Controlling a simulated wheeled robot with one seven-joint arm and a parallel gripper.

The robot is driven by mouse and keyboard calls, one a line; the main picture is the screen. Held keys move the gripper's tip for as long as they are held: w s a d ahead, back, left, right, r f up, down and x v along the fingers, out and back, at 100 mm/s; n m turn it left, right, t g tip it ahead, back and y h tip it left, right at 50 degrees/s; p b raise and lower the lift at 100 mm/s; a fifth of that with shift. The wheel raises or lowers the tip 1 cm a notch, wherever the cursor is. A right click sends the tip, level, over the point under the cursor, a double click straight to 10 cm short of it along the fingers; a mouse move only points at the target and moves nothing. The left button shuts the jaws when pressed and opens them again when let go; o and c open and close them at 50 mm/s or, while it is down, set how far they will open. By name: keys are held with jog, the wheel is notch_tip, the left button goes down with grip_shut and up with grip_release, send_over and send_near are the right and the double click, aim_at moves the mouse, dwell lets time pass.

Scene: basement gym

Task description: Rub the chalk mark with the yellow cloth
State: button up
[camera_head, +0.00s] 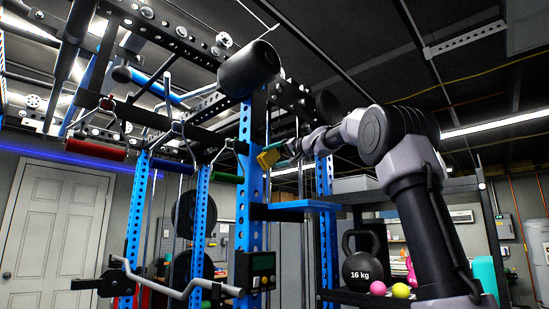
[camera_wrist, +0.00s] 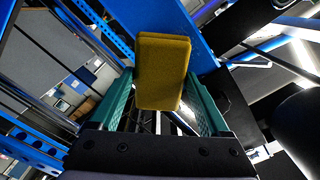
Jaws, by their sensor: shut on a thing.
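The yellow cloth (camera_wrist: 162,70) looks like a thick folded pad. It sits between the two green fingers of my gripper (camera_wrist: 163,92) in the wrist view, and the gripper is shut on it. In the head view the cloth (camera_head: 267,158) is small, at the end of my outstretched arm, close to a blue rack upright (camera_head: 244,190). The upright also shows behind the cloth in the wrist view (camera_wrist: 200,45). I cannot tell whether the cloth touches it. I cannot make out the chalk mark in either view; the cloth may hide it.
A blue ledge (camera_head: 296,208) juts from the rack below my gripper. A black roller (camera_head: 248,70) sticks out above. A bent bar (camera_head: 180,291) juts out low at the front. A shelf at the right holds a 16 kg kettlebell (camera_head: 362,268) and small balls (camera_head: 400,291).

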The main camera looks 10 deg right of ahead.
aim_at(265, 155)
jog(key=shift+w+a, duration=0.2)
jog(key=shift+s+a, duration=1.1)
jog(key=shift+a, duration=0.25)
jog(key=shift+s+a, duration=0.45)
jog(key=shift+a, duration=0.3)
jog(key=shift+s+a, duration=0.45)
jog(key=shift+a, duration=0.3)
jog(key=shift+w+d, duration=0.1)
jog(key=shift+d, duration=0.05)
jog(key=shift+w+d, duration=0.65)
jog(key=shift+d, duration=0.25)
jog(key=shift+w+d, duration=0.6)
jog(key=shift+d, duration=0.35)
jog(key=shift+w+d, duration=0.65)
jog(key=shift+d, duration=0.25)
